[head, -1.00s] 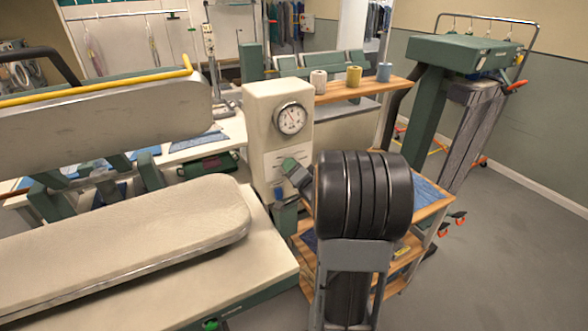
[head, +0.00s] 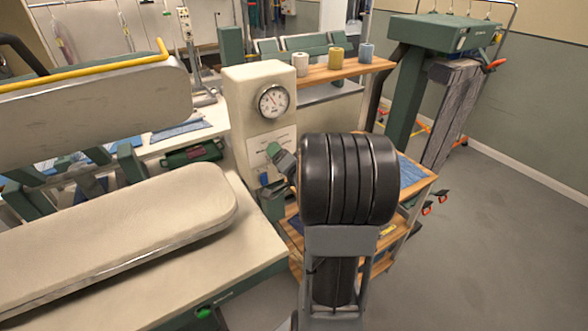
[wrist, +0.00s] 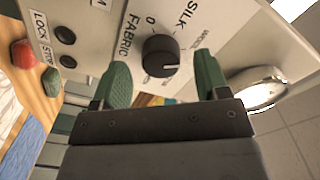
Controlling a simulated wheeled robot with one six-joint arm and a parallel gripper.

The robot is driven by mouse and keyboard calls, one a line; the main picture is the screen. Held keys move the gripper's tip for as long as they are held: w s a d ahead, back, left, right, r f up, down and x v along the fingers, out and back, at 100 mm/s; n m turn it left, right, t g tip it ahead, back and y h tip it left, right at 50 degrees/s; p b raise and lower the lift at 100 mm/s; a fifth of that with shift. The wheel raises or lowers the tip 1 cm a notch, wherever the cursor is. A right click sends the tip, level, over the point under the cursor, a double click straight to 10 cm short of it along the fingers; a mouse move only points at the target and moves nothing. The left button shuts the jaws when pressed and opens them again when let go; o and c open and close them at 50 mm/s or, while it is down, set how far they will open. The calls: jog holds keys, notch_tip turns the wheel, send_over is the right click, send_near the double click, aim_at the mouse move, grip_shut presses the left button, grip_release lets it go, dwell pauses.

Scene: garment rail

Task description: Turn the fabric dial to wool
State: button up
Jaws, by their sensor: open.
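The fabric dial (wrist: 160,57) is a round black knob on a pale panel in the wrist view. Its white mark lies on its lower right side. "FABRIC", "0" and "SILK" are readable around it; a label to the right and one below are too blurred or small to read surely. My gripper (wrist: 161,78) is open, its green fingers on either side of the dial's lower part in the picture, with gaps visible. I cannot tell their depth to the panel. In the head view my arm hides the dial; a green fingertip of my gripper (head: 274,151) shows by the cabinet.
The cream cabinet (head: 235,100) carries a round gauge (head: 273,100), which also shows in the wrist view (wrist: 258,88). Red (wrist: 24,53) and green (wrist: 23,78) buttons are left of the dial. A padded press board (head: 120,235) stands left.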

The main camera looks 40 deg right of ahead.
jog(key=s+a+b, duration=0.1)
jog(key=s+b, duration=0.7)
jog(key=s, duration=0.4)
jog(key=shift+s+a, duration=0.2)
jog(key=shift+a, duration=0.2)
jog(key=s+d+f+n+g+h, duration=0.2)
jog(key=s+d+f+g+h, duration=0.5)
jog(key=g, duration=0.4)
jog(key=w+a+f+n+g+y, duration=0.1)
jog(key=a+n+y, duration=0.3)
jog(key=a, duration=1)
jog(key=w+a+f+n+g+y, duration=0.1)
jog(key=a+n+y, duration=0.4)
jog(key=a, duration=0.9)
jog(key=shift+w+a+f+n+g+y, duration=0.2)
jog(key=shift+w+f+n+g+y, duration=0.15)
jog(key=shift+f+n+g, duration=0.4)
jog(key=shift+f, duration=0.15)
